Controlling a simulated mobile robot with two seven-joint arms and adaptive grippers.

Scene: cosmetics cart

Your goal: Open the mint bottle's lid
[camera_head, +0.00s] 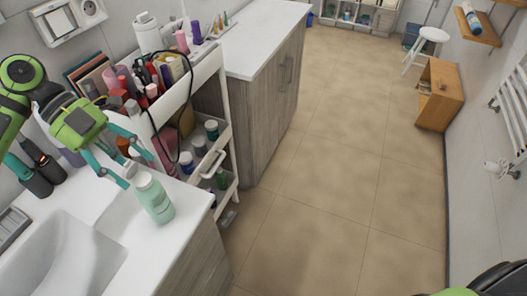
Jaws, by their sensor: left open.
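The mint bottle (156,205) stands upright on the white sink counter, near its right edge. Its pale lid (143,181) is on top. My left gripper (131,166) comes in from the left, just above and behind the bottle. Its teal fingers are spread open with nothing between them. The fingertips are close to the lid; I cannot tell whether one touches it. My right gripper is out of view; only a green and black part of my right arm shows in the bottom right corner.
A white cart (205,72) crowded with cosmetics stands right behind the bottle, with a looped black cable hanging over it. The sink basin (62,255) is left of the bottle. Dark bottles (36,180) stand at the far left. The floor (330,150) to the right is clear.

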